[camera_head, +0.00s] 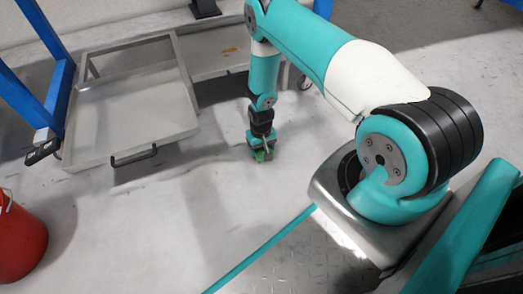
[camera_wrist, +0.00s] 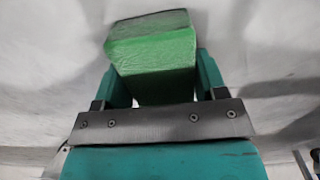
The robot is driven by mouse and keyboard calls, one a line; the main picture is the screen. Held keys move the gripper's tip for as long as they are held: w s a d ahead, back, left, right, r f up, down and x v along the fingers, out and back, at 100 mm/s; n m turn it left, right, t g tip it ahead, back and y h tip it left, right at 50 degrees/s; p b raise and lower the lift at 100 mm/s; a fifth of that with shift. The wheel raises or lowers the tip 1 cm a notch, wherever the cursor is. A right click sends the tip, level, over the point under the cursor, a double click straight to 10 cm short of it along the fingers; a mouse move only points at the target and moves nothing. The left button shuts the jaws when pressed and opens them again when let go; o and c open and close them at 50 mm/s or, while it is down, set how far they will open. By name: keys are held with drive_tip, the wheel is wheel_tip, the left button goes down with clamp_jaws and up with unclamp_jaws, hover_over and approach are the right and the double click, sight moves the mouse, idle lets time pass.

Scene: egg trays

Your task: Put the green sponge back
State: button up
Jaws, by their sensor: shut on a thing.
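The green sponge (camera_wrist: 152,50) is a block held between the two teal fingers of my gripper (camera_wrist: 155,75) in the wrist view. The gripper is shut on it, one finger on each side. In the head view my gripper (camera_head: 262,150) points down in the middle of the picture, to the right of a grey metal cart. Only a small part of the green sponge (camera_head: 261,156) shows there at the gripper's tip. I cannot tell how high it is above the floor.
A grey cart with a flat tray (camera_head: 130,105) and black handle (camera_head: 134,156) stands at left. A blue frame (camera_head: 35,100) is beside it. A red bucket (camera_head: 20,240) stands at lower left. The pale floor (camera_head: 150,230) between bucket and my base is clear.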

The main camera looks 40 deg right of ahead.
drive_tip(key=shift+r, duration=0.1)
drive_tip(key=o, duration=0.5)
drive_tip(key=shift+f, duration=0.2)
drive_tip(key=o, duration=0.4)
